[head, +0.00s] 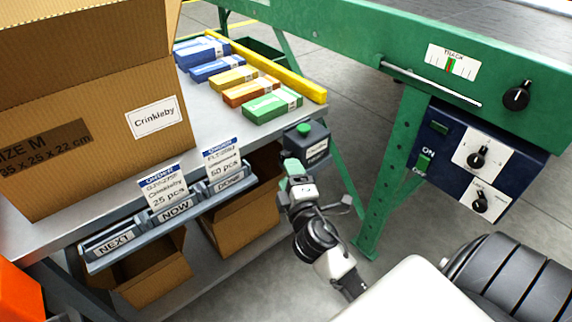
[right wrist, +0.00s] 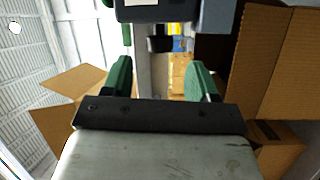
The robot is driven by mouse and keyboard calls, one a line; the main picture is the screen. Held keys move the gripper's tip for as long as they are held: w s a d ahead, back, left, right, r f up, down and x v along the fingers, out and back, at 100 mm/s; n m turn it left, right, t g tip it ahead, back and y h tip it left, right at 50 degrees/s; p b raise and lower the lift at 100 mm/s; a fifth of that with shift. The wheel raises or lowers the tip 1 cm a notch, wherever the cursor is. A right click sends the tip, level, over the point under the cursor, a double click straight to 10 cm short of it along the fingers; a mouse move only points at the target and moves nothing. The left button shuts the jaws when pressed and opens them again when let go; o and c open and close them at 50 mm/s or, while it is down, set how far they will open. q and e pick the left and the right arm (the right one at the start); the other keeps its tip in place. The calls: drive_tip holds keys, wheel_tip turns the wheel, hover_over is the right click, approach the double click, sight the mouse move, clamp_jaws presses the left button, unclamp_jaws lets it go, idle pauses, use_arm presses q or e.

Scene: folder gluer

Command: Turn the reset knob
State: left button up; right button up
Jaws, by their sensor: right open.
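Three black knobs show in the head view, and I cannot read which is the reset knob. One knob (head: 517,95) is on the green machine beam. An upper knob (head: 478,158) and a lower knob (head: 481,203) sit on white plates on the dark blue control panel (head: 440,150). My right gripper (head: 291,168) is beside a dark box with a green button (head: 305,130) at the table corner, well left of the panel. In the right wrist view the right gripper (right wrist: 160,82) has green fingers apart with nothing held. My left gripper is not in view.
The grey table (head: 205,150) holds a large cardboard box (head: 90,100) and several small coloured boxes along a yellow rail (head: 270,70). Cardboard boxes stand under it. A green machine leg (head: 390,180) stands between my right gripper and the panel.

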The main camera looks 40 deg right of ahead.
drive_tip(key=v, duration=0.6)
drive_tip(key=shift+s, duration=0.35)
drive_tip(key=shift+a, duration=0.15)
